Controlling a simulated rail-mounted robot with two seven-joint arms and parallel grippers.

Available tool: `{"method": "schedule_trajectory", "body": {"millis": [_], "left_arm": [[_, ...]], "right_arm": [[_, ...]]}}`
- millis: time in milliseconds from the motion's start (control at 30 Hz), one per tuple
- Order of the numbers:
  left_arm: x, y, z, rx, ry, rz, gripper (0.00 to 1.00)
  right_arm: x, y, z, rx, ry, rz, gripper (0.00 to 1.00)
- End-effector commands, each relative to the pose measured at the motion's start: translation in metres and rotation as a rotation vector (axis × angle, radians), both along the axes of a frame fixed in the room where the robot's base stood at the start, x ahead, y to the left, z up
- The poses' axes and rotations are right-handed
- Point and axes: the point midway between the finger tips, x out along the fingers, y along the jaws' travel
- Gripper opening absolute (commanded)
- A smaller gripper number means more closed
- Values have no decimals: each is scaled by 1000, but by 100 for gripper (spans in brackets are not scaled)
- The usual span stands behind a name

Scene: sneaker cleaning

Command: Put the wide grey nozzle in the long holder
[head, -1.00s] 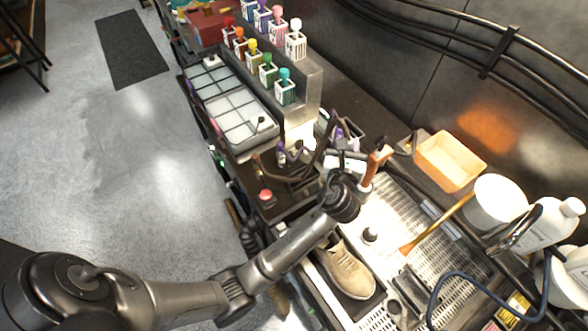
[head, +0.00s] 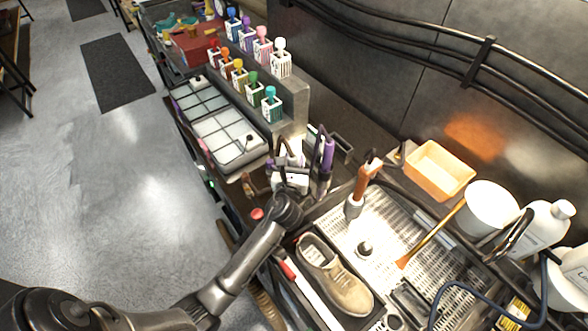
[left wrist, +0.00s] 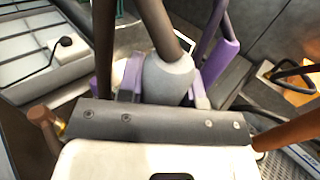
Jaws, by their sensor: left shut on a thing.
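My left gripper (head: 303,166) is over the dark bench beside the compartment trays. In the left wrist view its purple finger pads (left wrist: 221,62) close around a pale grey rounded piece, which looks like the wide grey nozzle (left wrist: 168,80). In the head view the nozzle is mostly hidden by the gripper. A dark, narrow open frame (head: 340,147) behind the gripper may be the long holder; I cannot tell for sure. My right gripper does not show.
A tan sneaker (head: 338,277) lies in the sink station. A brown-handled tool (head: 362,186) stands close to the gripper's right. An orange tray (head: 440,170), white bucket (head: 490,209) and white bottle (head: 545,225) stand at the right. Colored bottles (head: 272,104) line the back.

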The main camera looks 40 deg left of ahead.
Motion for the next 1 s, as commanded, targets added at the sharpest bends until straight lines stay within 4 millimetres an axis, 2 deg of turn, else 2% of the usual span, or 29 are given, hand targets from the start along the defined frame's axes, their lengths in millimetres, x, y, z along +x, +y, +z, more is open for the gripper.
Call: {"method": "schedule_trajectory", "body": {"millis": [200,300,700,733,1000], "left_arm": [[0,0,-29,-2,2,2,0],[0,-1,-37,-1,2,0,0],[0,0,-40,-1,1,0,0],[0,0,-40,-1,1,0,35],[0,0,-40,-1,2,1,58]], "right_arm": [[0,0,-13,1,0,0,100],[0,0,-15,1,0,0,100],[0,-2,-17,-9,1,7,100],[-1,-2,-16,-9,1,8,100],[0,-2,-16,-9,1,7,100]]}}
